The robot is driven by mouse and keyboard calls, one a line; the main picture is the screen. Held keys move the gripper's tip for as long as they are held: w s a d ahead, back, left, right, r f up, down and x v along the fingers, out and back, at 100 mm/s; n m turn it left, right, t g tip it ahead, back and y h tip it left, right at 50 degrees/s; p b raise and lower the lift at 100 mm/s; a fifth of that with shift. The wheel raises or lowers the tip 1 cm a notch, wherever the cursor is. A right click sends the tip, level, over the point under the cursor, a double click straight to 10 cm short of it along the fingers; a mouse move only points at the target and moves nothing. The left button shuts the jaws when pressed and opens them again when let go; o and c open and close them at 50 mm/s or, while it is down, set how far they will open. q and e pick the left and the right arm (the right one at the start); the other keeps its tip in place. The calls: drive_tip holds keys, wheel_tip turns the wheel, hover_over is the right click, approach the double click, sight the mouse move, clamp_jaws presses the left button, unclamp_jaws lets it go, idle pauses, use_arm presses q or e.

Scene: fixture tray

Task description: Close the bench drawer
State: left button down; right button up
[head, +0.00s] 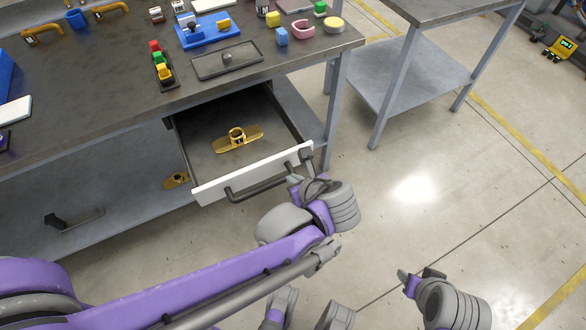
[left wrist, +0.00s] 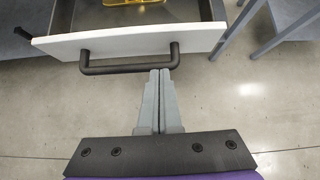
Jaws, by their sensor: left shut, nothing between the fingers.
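The bench drawer (head: 252,174) is pulled out from under the bench top, its white front facing me. A gold flanged part (head: 238,138) lies inside it. The dark bar handle (head: 258,188) runs along the drawer front. My left gripper (head: 303,181) is at the right end of the handle. In the left wrist view, its closed fingers (left wrist: 160,74) point at the handle (left wrist: 120,69), near its right bend, with nothing between them. Whether they touch the bar I cannot tell. My right gripper (head: 418,276) is low at the right, over the floor, away from the drawer; its jaw opening is unclear.
The bench top (head: 110,105) carries a grey tray (head: 212,68), a blue fixture (head: 222,36) and several small coloured blocks. A lower shelf (head: 120,215) holds another gold part (head: 176,180). A second table (head: 420,72) stands at the right. The floor before the drawer is clear apart from my arms.

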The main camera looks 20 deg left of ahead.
use_arm(q)
drive_tip(key=b+x, duration=0.2)
drive_tip(key=x, duration=0.8)
drive_tip(key=shift+w+r, duration=0.1)
drive_tip(key=shift+w+a, duration=0.1)
drive_tip(key=shift+a, duration=0.05)
drive_tip(key=b, duration=0.2)
approach(248, 118)
drive_tip(key=w+a, duration=0.1)
drive_tip(key=w+a+f, duration=0.1)
drive_tip(key=a, duration=0.1)
drive_tip(key=w+a+f, duration=0.1)
drive_tip(key=w+a, duration=0.1)
drive_tip(key=shift+w+a+f, duration=0.1)
drive_tip(key=shift+a+f, duration=0.1)
drive_tip(key=shift+a, duration=0.05)
drive_tip(key=shift+d+r, duration=0.1)
